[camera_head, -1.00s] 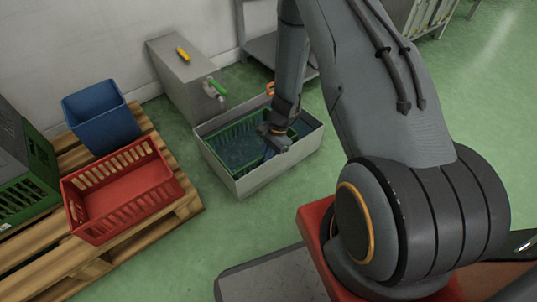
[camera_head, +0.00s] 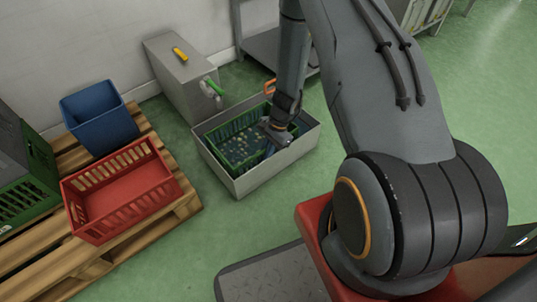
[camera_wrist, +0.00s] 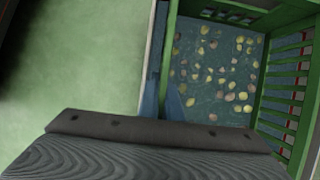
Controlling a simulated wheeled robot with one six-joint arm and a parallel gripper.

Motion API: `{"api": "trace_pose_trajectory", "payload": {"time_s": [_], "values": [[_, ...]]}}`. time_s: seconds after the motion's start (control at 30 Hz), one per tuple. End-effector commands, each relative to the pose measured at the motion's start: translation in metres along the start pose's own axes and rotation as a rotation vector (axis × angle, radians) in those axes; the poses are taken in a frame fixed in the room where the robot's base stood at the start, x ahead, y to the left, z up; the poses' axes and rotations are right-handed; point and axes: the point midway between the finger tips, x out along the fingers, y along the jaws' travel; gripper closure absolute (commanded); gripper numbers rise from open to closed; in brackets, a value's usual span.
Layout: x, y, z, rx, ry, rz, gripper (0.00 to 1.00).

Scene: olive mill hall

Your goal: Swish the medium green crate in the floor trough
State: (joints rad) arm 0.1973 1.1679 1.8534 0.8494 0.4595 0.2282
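The medium green crate (camera_head: 237,124) sits inside the grey floor trough (camera_head: 243,184), low between its walls. Small pale yellow and brown pieces are scattered inside the crate, against dark blue-green water. My gripper (camera_head: 276,133) reaches down from above at the crate's right-hand side. In the wrist view, the blue fingertips (camera_wrist: 163,104) lie on either side of the crate's green wall (camera_wrist: 166,62), so my gripper looks shut on it. The crate's slatted far side (camera_wrist: 284,98) also shows there. My gripper's body hides the lower part of the crate.
A wooden pallet (camera_head: 165,137) at left carries a red crate (camera_head: 115,207), a blue crate (camera_head: 98,120) and another green crate (camera_head: 22,200). A grey box (camera_head: 175,72) with a green-handled tap stands behind the trough. Green floor (camera_head: 215,235) is clear in front.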

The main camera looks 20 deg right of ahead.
Motion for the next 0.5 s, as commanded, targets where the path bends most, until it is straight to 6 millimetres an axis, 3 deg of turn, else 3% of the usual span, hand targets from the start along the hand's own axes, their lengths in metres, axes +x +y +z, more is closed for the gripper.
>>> {"api": "trace_pose_trajectory", "payload": {"time_s": [0.2, 0.5], "values": [[0.004, 0.006, 0.006, 0.002, -0.01, 0.01, 1.0], [-0.006, 0.008, -0.017, 0.008, -0.007, 0.006, 1.0]]}}
